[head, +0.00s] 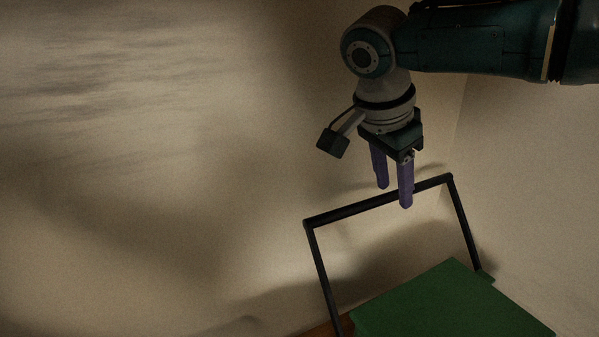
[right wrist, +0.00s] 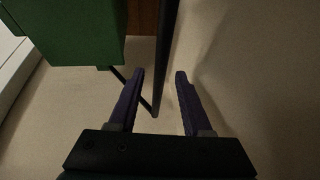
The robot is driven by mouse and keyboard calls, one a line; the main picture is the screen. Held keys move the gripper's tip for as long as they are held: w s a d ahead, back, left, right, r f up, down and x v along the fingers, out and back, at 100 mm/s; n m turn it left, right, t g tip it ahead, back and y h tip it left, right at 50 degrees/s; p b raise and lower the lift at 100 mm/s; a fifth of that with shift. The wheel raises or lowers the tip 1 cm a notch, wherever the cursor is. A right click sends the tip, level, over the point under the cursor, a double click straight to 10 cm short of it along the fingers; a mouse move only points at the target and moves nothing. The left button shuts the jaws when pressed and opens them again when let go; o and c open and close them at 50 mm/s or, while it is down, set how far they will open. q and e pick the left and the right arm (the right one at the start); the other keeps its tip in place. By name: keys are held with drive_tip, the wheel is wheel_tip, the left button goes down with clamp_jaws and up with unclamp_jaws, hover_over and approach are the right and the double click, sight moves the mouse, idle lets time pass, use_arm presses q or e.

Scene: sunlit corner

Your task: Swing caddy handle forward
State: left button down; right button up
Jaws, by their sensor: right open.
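The caddy is a green box (head: 450,300) at the bottom right of the head view; its green side (right wrist: 70,35) also shows at the upper left of the right wrist view. Its black handle (head: 345,211) stands raised above the box as a square frame. My right gripper (head: 394,196) points down at the middle of the handle's top bar, open and empty. In the right wrist view the bar (right wrist: 165,45) runs between the two purple fingers (right wrist: 160,73), with a gap on each side. My left gripper is not in view.
Pale walls meet in a corner behind the caddy, close to the handle and right gripper. A strip of brown wooden surface (head: 321,331) shows beside the box's lower left. A white-edged object (right wrist: 18,70) lies at the left of the right wrist view.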

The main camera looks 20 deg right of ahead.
clamp_jaws()
idle(1.3)
